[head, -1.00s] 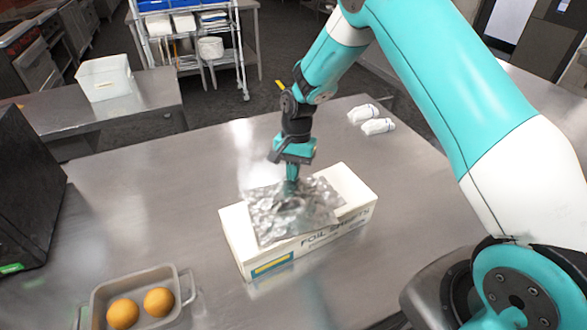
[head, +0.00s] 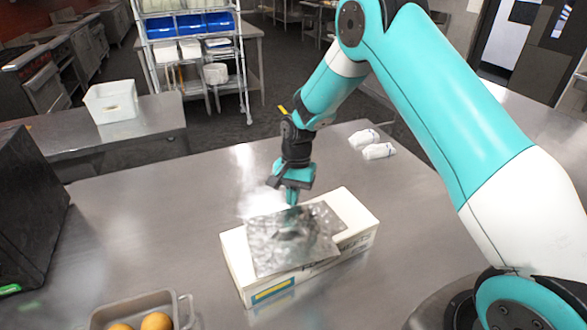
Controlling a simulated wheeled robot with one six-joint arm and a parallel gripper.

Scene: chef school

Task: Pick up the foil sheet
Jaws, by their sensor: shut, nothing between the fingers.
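The foil sheet (head: 285,246) is a crinkled silver piece lying over the top of a white box (head: 350,208). The box rests on the steel table, and its front label is partly covered by the foil's drooping front edge. My gripper (head: 291,200) points down just above the far part of the foil, close to its surface. Its fingers are together with nothing between them. I cannot tell whether the fingertips touch the foil.
A metal tray (head: 180,305) with two round orange-brown items (head: 156,321) stands at the front left. A dark box-shaped unit (head: 28,215) is at the left edge. Two white bundles (head: 378,151) lie at the back right. The table around the box is clear.

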